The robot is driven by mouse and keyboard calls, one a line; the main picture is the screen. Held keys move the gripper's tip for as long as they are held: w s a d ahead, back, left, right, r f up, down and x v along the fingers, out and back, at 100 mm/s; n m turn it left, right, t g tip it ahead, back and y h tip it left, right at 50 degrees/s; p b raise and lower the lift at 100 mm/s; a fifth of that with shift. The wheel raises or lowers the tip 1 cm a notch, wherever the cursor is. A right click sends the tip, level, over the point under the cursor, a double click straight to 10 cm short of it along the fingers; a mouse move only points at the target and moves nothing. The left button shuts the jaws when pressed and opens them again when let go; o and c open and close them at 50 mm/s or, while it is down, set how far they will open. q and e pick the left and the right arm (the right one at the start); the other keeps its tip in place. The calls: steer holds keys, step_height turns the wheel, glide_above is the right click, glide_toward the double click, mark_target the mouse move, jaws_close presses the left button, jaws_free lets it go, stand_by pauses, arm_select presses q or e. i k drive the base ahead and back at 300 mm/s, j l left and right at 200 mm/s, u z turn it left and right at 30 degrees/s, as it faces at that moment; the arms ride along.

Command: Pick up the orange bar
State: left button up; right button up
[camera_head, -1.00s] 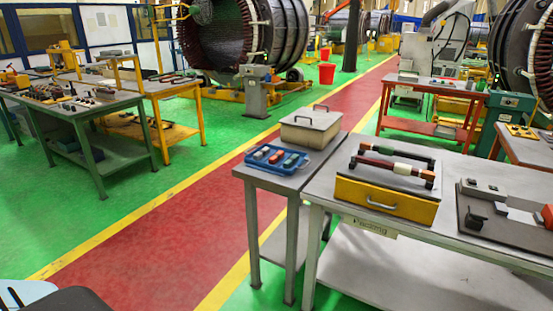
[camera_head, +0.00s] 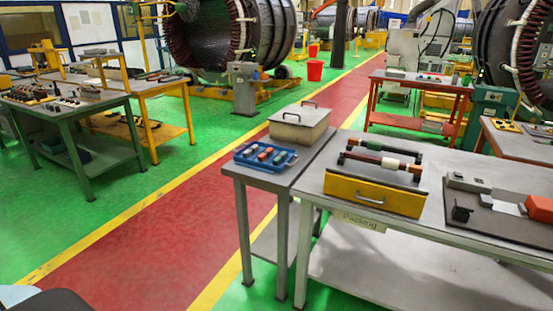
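An orange-red block (camera_head: 540,208) lies on a dark flat board (camera_head: 490,222) at the right end of the grey table, partly cut off by the right picture edge. A rod (camera_head: 390,163) with brown, white and orange sections rests on top of a yellow box (camera_head: 350,195). A blue tray (camera_head: 246,162) holds several small coloured pieces, some orange-red. I cannot tell for sure which of these is the orange bar. Neither of my grippers shows. A dark rounded shape and a pale blue one at the bottom left are probably parts of my body.
The grey table (camera_head: 420,232) stands at the right, joined by a smaller side table (camera_head: 262,178) with a beige lidded box (camera_head: 299,128). A red walkway (camera_head: 150,245) runs past them. Green and yellow workbenches stand at the left.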

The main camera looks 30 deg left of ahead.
mark_target(268, 151)
steer(key=i+j, duration=0.45)
steer(key=i+j+u, duration=0.1)
steer(key=i+j, duration=0.3)
steer(key=i, duration=0.3)
